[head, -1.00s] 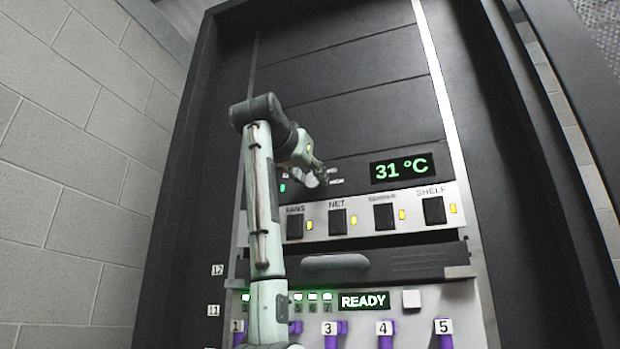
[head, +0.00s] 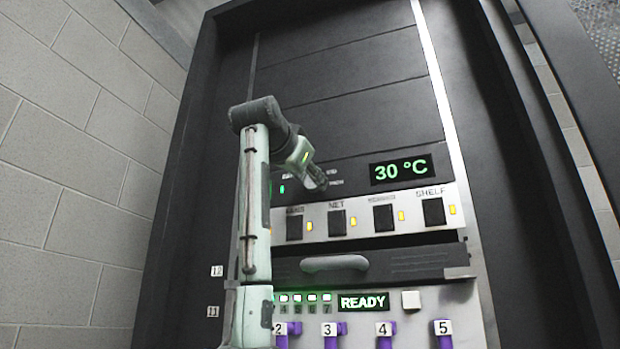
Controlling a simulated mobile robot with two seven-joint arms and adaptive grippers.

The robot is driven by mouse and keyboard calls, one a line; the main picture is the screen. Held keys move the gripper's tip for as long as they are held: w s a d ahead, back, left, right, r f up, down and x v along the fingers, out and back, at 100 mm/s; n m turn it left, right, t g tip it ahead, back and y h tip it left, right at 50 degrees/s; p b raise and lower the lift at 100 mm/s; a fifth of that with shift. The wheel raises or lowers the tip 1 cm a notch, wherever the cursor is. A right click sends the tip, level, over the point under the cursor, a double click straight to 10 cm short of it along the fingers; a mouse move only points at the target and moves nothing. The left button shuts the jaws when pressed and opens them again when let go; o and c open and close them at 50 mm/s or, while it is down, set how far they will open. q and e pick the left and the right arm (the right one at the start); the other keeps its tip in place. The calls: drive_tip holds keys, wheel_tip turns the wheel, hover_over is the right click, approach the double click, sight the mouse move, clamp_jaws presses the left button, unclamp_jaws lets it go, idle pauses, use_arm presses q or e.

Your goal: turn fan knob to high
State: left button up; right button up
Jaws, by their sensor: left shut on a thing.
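My left gripper (head: 318,181) is at the dark panel of the rack, just above the strip of black switches. It is shut on the fan knob, which the fingers and wrist almost wholly hide, so its pointer setting cannot be read. Small white marks show around the gripper, too small to read now. A green light (head: 282,189) glows left of the gripper. The temperature display (head: 401,170) to the right reads 30 °C in green. My right gripper is not in view.
A white strip with black switches (head: 383,217) and amber lights runs below the gripper. Under it are a drawer with a grey handle (head: 334,263), a READY display (head: 363,302), a white button (head: 411,299) and numbered purple levers (head: 385,339). A block wall (head: 70,150) stands left.

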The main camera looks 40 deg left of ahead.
use_arm(q)
drive_tip(key=o, duration=1.2)
drive_tip(key=shift+c, duration=0.2)
drive_tip(key=v, duration=1.2)
drive_tip(key=shift+a, duration=0.1)
